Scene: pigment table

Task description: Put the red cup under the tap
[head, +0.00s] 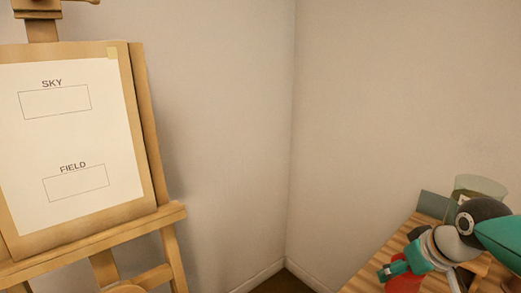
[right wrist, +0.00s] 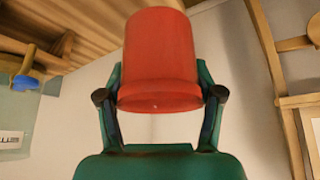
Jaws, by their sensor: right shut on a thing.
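The red cup (head: 405,285) shows in part at the bottom right of the head view, beside the slatted wooden table. In the right wrist view the red cup (right wrist: 157,55) sits between the two green fingers of my right gripper (right wrist: 160,90), which touch it on both sides. My right gripper (head: 392,271) is shut on the cup in the head view too; its arm hides part of the table. I cannot make out a tap in either view. My left gripper is not in view.
The wooden table (head: 415,236) carries a glass jar (head: 482,184) and a teal panel (head: 436,205) near its back. An easel (head: 150,130) with a paper marked SKY and FIELD (head: 75,140) stands at the left. A blue and yellow object (right wrist: 28,60) shows in the wrist view.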

